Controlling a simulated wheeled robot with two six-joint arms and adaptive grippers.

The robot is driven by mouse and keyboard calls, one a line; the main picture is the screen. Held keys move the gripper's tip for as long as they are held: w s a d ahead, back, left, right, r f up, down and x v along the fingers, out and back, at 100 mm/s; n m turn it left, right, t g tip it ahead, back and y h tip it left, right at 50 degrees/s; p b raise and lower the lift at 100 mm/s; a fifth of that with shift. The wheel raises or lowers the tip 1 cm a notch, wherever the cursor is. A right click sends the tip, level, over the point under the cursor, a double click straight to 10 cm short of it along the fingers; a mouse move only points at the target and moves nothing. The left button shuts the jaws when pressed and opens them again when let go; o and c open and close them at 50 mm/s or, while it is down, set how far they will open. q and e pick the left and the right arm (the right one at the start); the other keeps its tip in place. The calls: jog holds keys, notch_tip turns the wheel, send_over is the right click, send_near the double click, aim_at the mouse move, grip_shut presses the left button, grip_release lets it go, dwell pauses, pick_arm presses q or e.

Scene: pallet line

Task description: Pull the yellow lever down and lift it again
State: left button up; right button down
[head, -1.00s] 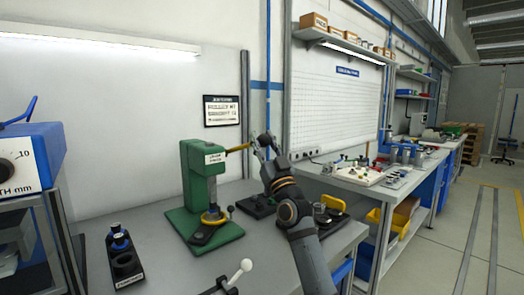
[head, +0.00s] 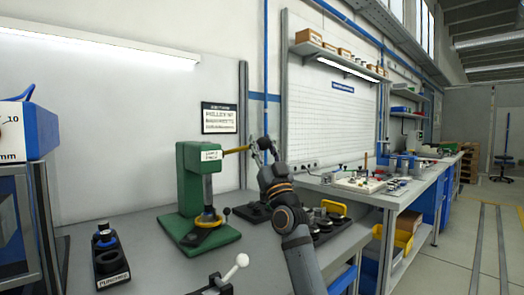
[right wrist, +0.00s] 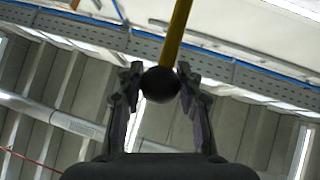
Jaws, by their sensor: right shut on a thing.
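The yellow lever (head: 237,150) sticks out to the right from the top of the green press (head: 194,180), close to level. My right gripper (head: 260,148) is at the lever's outer end. In the right wrist view the lever (right wrist: 178,32) ends in a dark ball knob (right wrist: 160,84). The right gripper (right wrist: 159,90) has its fingers on both sides of that knob, shut on it. My left gripper is in neither view.
A black holder with a blue-topped part (head: 109,258) stands at the front left. A white-knobbed handle (head: 230,272) is at the front edge. A dark fixture with a yellow handle (head: 333,208) lies right of my arm. Bare bench lies between.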

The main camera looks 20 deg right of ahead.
jog(key=shift+f, duration=0.4)
jog(key=c, duration=1.3)
grip_release()
jog(key=o, duration=0.4)
jog(key=shift+r, duration=0.1)
jog(key=shift+o, duration=0.2)
jog(key=shift+r, duration=0.1)
jog(key=shift+s, duration=0.1)
jog(key=v, duration=0.7)
jog(key=shift+f, duration=0.25)
jog(key=shift+s+r, duration=0.1)
